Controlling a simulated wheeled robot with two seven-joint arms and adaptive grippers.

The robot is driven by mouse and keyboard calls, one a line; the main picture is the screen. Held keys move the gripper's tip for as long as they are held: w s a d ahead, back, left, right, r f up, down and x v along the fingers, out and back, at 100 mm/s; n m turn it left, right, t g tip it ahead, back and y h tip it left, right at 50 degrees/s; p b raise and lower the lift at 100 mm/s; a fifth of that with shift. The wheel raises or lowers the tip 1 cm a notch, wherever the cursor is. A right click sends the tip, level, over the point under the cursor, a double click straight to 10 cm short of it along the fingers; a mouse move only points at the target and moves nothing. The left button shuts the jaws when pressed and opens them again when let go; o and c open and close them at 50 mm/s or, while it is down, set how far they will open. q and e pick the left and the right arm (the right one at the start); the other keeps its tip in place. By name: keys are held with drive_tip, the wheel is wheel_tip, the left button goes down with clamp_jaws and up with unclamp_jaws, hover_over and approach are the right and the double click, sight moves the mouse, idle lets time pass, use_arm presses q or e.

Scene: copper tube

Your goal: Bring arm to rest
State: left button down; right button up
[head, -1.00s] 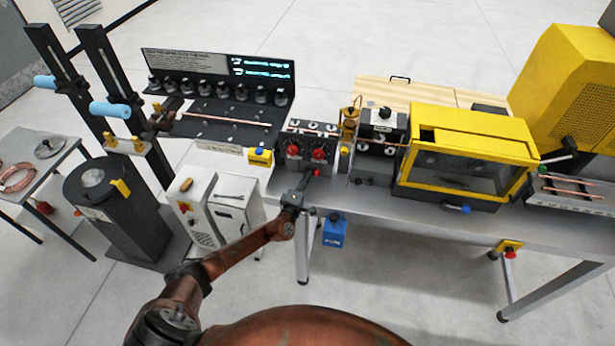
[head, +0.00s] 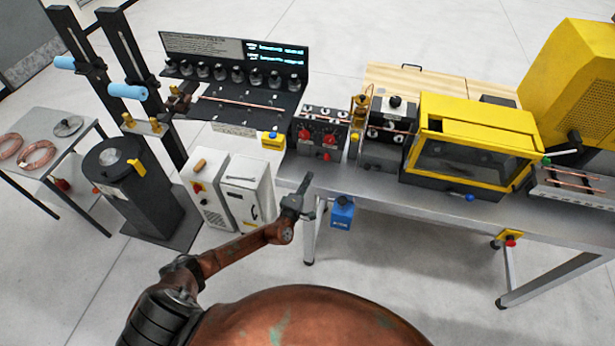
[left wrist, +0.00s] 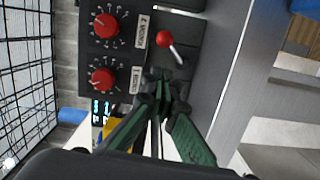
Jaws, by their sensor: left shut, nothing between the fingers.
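My left arm (head: 232,252) reaches in from the lower left in the head view. Its gripper (head: 305,184) is shut and empty, in front of the bench's front edge and below the box with red knobs (head: 320,132). In the left wrist view the shut fingers (left wrist: 160,88) point toward that knob box (left wrist: 128,45) and its red-tipped lever (left wrist: 165,40), apart from them as far as I can tell. My right gripper is not in view.
White cabinets (head: 245,190) stand left of the gripper. A blue box (head: 342,212) hangs below the bench edge. Floor in front is open.

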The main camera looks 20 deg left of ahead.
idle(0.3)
